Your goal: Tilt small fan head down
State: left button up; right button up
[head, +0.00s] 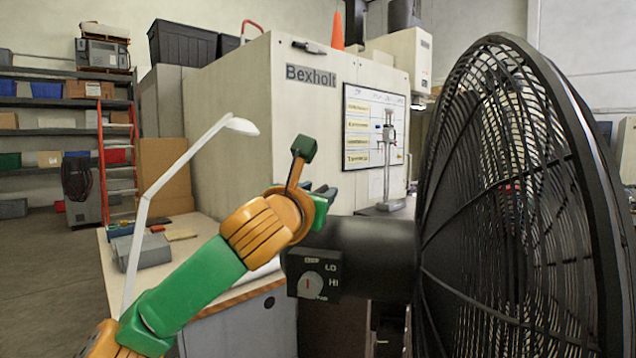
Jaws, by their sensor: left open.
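A black fan head (520,210) with a round wire cage fills the right side of the head view, close to me. It stands nearly upright, seen almost edge-on. Its dark motor housing (375,252) reaches left from the cage. A control box with a knob (313,284) marked LO and HI sits at the housing's left end. My left gripper (314,174) is open, just above and left of the motor housing. One finger overlaps the housing's top in the picture; I cannot tell whether they touch. The fan's stand is mostly hidden below. My right gripper is not in view.
A wooden-topped workbench (112,262) with a white lamp (180,165) lies behind my left arm. A large Bexholt cabinet (240,120) stands behind it. Shelves (60,130) and a red ladder (103,165) are at far left.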

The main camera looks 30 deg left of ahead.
pick_arm(q)
jog(key=shift+w+a+f, duration=0.15)
jog(key=shift+w+f, duration=0.1)
jog(key=shift+w, duration=0.25)
jog(key=shift+s+r, duration=0.1)
jog(key=shift+s, duration=0.15)
grip_shut()
jog(key=shift+r, duration=0.1)
dwell(0.6)
